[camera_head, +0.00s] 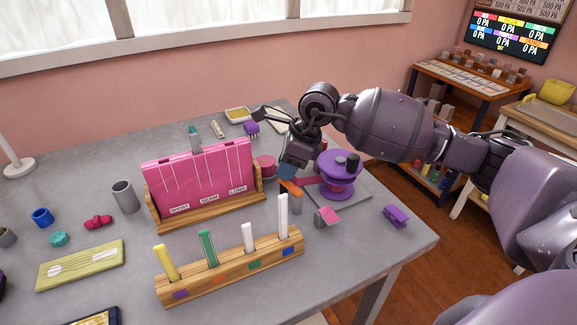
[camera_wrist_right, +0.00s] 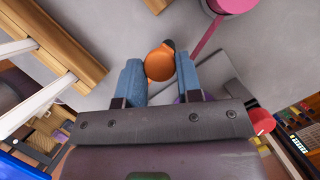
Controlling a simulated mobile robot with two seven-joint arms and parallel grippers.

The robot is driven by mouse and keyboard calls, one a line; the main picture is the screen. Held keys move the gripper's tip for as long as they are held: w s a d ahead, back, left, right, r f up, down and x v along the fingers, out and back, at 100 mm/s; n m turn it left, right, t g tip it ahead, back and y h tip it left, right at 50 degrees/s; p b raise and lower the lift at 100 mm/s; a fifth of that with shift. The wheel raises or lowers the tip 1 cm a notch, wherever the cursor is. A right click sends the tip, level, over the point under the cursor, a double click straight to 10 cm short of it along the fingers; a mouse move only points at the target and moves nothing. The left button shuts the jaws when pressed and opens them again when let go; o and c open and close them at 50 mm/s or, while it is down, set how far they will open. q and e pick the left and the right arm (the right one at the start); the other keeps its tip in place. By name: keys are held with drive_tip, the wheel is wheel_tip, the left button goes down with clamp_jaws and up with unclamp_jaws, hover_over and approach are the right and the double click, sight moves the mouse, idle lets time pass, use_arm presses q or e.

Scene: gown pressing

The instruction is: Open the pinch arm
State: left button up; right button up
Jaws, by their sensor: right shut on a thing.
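A purple round press (camera_head: 337,188) with a dark knob on top stands on a grey plate (camera_head: 372,198) at the right of the table. An orange piece (camera_head: 291,188), which looks like the end of the pinch arm, sticks out at its left. My right gripper (camera_head: 287,171) reaches down over this piece. In the right wrist view, my right gripper's blue fingers (camera_wrist_right: 160,82) are shut on the round orange end (camera_wrist_right: 159,64), one on each side. How far the pinch arm stands open is hard to tell. My left gripper is not in view.
A pink strip (camera_head: 311,181) runs beside the orange piece. A pink board (camera_head: 200,175) in a wooden stand and a wooden rack (camera_head: 232,268) with coloured sticks are close at the left. A pink-grey block (camera_head: 327,216) and a purple clip (camera_head: 396,216) lie in front.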

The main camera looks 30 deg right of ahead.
drive_tip(key=shift+a+f+n+g+b, duration=0.3)
drive_tip(key=shift+a+n+b, duration=0.15)
drive_tip(key=shift+n, duration=0.45)
drive_tip(key=n, duration=0.1)
drive_tip(key=n+g+b, duration=0.1)
drive_tip(key=shift+s+a+n+y+b, duration=0.2)
drive_tip(key=shift+a+n+y+b, duration=0.1)
drive_tip(key=shift+a+n+y, duration=0.1)
drive_tip(key=shift+s+a+r+n+g+b, duration=0.1)
drive_tip(key=shift+s+a+n+g+b, duration=0.2)
drive_tip(key=shift+n, duration=0.45)
drive_tip(key=shift+s+a+r+n+g+b, duration=0.15)
drive_tip(key=shift+n+g+b, duration=0.25)
drive_tip(key=shift+n, duration=0.4)
drive_tip(key=shift+s+a+n+g+b, duration=0.2)
drive_tip(key=shift+n+b, duration=0.25)
drive_tip(key=shift+n, duration=0.3)
drive_tip(key=o, duration=0.9)
drive_tip(key=shift+w, duration=0.1)
drive_tip(key=shift+o, duration=0.2)
drive_tip(key=s+v, duration=0.1)
drive_tip(key=v, duration=0.9)
drive_tip(key=shift+w+r+p, duration=0.35)
drive_tip(key=shift+w+r, duration=0.1)
drive_tip(key=shift+d, duration=0.15)
